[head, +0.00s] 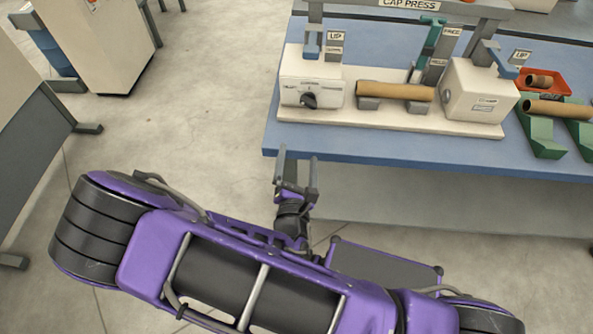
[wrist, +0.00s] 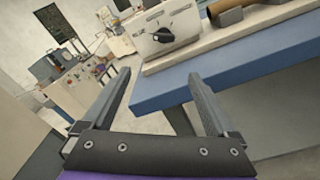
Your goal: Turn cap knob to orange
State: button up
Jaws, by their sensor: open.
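The black cap knob (head: 309,100) sits on the front of a white box (head: 312,83) at the left end of the cap press. Small lettering lies around the knob, too small to read, and I cannot tell which mark it points to. The knob also shows in the wrist view (wrist: 162,36), on the white box's front face. My gripper (head: 297,160) is open and empty, in front of the blue table's near edge, below and short of the knob. In the wrist view its two fingers (wrist: 158,85) stand wide apart with nothing between them.
A brown tube (head: 395,91) lies on supports between the left box and a right white box (head: 480,92), on a pale base plate. Lever handles rise above both boxes. The blue table edge (head: 420,165) lies between my gripper and the press. Green holders and an orange tray (head: 545,82) are at right.

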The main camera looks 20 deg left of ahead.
jog(key=shift+v, duration=1.75)
jog(key=shift+s, duration=0.15)
